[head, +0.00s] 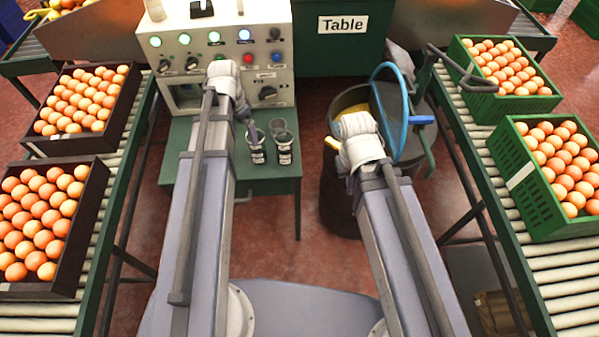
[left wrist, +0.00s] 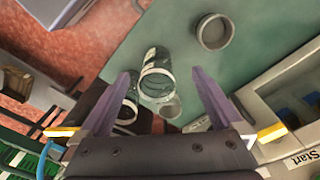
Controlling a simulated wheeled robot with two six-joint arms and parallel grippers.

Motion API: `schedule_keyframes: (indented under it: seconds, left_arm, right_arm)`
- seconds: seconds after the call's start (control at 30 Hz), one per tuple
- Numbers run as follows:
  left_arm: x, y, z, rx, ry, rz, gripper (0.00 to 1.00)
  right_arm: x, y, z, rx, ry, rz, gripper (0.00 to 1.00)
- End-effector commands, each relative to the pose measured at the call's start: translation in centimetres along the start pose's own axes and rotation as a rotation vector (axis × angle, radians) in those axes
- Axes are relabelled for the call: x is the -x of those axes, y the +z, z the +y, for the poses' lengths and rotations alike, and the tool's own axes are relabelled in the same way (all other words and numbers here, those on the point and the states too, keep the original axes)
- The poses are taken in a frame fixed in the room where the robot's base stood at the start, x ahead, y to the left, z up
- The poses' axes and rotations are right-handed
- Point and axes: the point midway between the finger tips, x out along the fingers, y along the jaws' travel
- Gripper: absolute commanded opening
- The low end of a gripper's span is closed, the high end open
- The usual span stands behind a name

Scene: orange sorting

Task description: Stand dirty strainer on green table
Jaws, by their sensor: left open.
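The green table (head: 270,187) stands under the control machine; its top also shows in the left wrist view (left wrist: 255,55). Two clear, labelled cylinders with dark contents stand near its front right edge, a left one (head: 257,153) and a right one (head: 284,153). A small grey cup (head: 277,127) is behind them. I cannot tell which piece is the dirty strainer. My left gripper (head: 250,126) is open and empty above the left cylinder. In the left wrist view a labelled clear cylinder (left wrist: 157,72) shows between the fingers. My right gripper (head: 334,143) is by the barrel, its fingers mostly hidden.
The control machine (head: 215,50) fills the table's back. A dark barrel (head: 340,205) with a blue-rimmed lid (head: 395,110) stands to the right. Roller conveyors with orange crates (head: 65,140) (head: 515,150) line both sides. A green bin labelled Table (head: 340,55) is behind.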

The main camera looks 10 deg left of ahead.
Motion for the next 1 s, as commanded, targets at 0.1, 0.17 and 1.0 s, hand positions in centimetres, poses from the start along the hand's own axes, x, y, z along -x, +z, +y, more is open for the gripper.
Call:
schedule_keyframes:
  seconds: [0.1,0.17,1.0]
  left_arm:
    - [-0.2,-0.7,7.3,0.022,-0.008,-0.039,1.00]
    - [-0.2,-0.7,10.5,0.041,-0.018,-0.058,1.00]
    - [-0.1,1.8,25.1,0.164,-0.109,-0.125,1.00]
  right_arm:
    - [0.0,0.0,0.0,0.000,0.000,0.000,0.00]
    - [0.0,0.0,0.0,0.000,0.000,0.000,0.00]
    - [0.0,0.0,0.0,0.000,0.000,0.000,0.00]
